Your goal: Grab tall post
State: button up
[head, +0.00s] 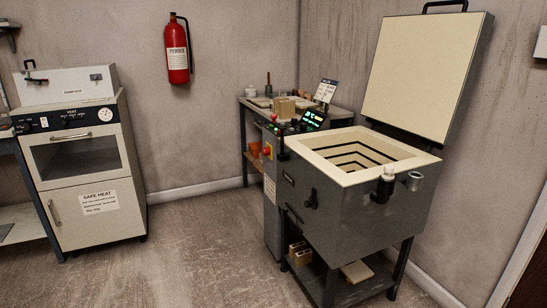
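I cannot tell for certain which thing is the tall post. Small beige blocks (301,256) sit on the shelf under the open kiln (345,215), at its left end. A larger beige block (284,107) is on the back table (341,112). A thin dark upright piece (268,86) also stands on that table; it is too small to identify. My gripper is not in view.
The kiln's lid (420,75) stands raised. An oven cabinet (85,165) stands left. The floor (170,265) between is clear.

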aim_at(286, 108)
jog(key=i+j, duration=0.3)
jog(key=i, duration=0.15)
jog(key=i+j, duration=0.35)
jog(key=i, duration=0.15)
jog(key=i+j, duration=0.3)
jog(key=i, duration=0.15)
jog(key=i+j, duration=0.3)
jog(key=i, duration=0.2)
jog(key=i+j, duration=0.3)
jog(key=i, duration=0.15)
jog(key=i+j, duration=0.2)
jog(key=i, duration=0.2)
jog(key=i+j, duration=0.15)
jog(key=i, duration=0.25)
jog(key=i+l, duration=0.3)
